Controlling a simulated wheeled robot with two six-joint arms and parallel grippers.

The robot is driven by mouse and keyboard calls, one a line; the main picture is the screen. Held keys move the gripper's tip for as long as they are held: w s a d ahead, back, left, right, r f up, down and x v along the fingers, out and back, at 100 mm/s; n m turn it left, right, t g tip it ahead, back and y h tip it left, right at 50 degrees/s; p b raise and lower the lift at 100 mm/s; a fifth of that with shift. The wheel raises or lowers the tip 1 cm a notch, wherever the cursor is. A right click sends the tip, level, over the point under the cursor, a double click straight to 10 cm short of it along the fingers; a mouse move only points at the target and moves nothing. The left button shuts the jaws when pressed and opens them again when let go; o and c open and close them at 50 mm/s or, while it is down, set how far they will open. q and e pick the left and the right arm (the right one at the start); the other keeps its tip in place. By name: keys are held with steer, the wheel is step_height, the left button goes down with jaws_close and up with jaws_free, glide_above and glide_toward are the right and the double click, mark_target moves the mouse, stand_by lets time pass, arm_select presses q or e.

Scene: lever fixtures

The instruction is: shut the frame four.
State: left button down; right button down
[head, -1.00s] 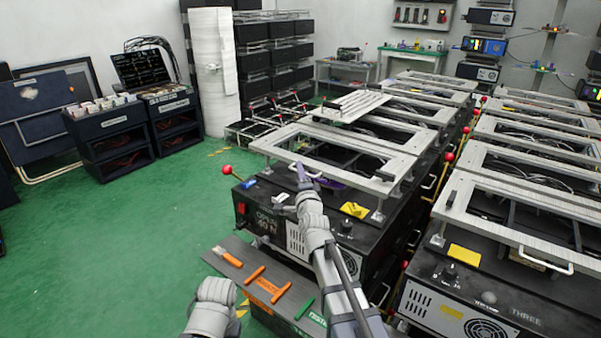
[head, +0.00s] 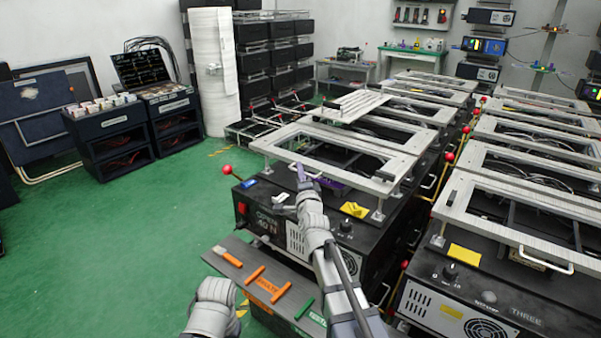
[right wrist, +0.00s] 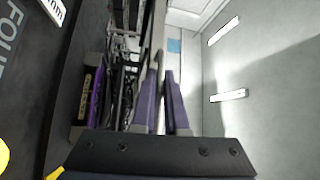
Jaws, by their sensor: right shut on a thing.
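Frame four (head: 345,180) is a pale metal rectangular frame. It sits above a black box (head: 285,205) on short corner posts, with a gap below. In the right wrist view, part of the word "FOUR" shows on a dark face (right wrist: 10,50) at the left. My right gripper (head: 303,172) is at the frame's front edge, left of its middle. It is shut on what looks like the front handle, mostly hidden by the fingers. In the right wrist view its purple fingers (right wrist: 162,102) have a narrow gap between them. My left gripper is out of view.
A red-knobbed lever (head: 228,171) sticks out at the box's left corner. A grey board with orange and green handles (head: 262,285) lies in front. The box marked three (head: 500,310) stands close on the right. Green floor (head: 130,230) is free on the left.

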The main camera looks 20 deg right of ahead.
stand_by(0.5)
step_height(320, 180, up, 2)
steer(key=shift+r+p, duration=0.1)
steer(key=shift+p, duration=1.05)
steer(key=c, duration=0.9)
jaws_free()
steer(key=shift+c, duration=0.2)
steer(key=s+f+b, duration=0.1)
steer(key=s, duration=0.6)
steer(key=shift+s+a+f, duration=0.15)
steer(key=shift+s+a, duration=0.2)
steer(key=shift+a, duration=0.1)
